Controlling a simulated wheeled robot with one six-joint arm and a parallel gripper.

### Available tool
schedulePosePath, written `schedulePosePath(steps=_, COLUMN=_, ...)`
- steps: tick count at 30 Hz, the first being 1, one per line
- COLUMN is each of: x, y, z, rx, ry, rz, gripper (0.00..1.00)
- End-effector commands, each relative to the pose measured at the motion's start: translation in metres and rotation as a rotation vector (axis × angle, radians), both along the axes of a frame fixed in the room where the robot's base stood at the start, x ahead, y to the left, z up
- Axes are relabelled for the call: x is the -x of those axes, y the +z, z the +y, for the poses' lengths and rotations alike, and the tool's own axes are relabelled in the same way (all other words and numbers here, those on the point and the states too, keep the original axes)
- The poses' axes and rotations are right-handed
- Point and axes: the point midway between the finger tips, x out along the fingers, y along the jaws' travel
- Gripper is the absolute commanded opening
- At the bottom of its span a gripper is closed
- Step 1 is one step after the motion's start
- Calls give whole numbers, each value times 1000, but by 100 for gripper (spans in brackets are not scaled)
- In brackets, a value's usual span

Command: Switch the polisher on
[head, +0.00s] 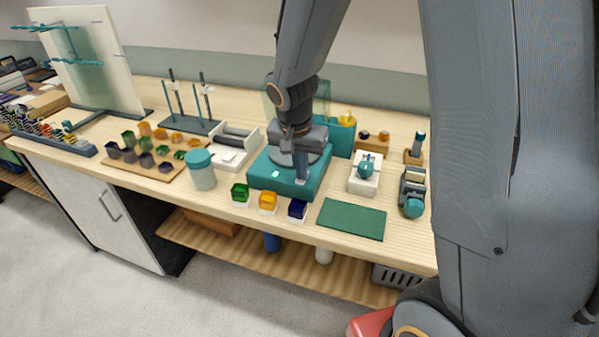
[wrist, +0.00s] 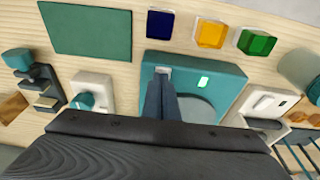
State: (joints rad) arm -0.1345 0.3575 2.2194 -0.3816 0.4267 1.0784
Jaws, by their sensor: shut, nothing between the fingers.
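The polisher is a teal box (head: 262,176) with a grey round plate on top, near the middle of the bench. Its front holds a small bright green light (head: 276,174), which also shows lit in the wrist view (wrist: 203,82). A small pale switch (wrist: 163,70) sits beside the light on the polisher's front part. My gripper (head: 301,180) is shut and empty, pointing down over that part. In the wrist view its fingertips (wrist: 161,80) are right at the switch and partly cover it. I cannot tell whether they touch it or which way it is set.
In front stand a green cube (head: 240,192), an amber cube (head: 268,202) and a dark blue cube (head: 297,210) on white bases. A green mat (head: 352,219) lies to the right. A teal-lidded jar (head: 201,172) stands left. A white device (head: 365,181) stands right of the polisher.

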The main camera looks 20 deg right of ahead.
Motion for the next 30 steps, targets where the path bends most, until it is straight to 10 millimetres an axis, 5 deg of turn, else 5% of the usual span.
schedulePosePath(steps=21, x=37, y=98, z=30, rx=0, ry=7, rz=0, gripper=0)
schedulePosePath(steps=30, x=48, y=119, z=36, rx=1, ry=7, rz=5, gripper=0)
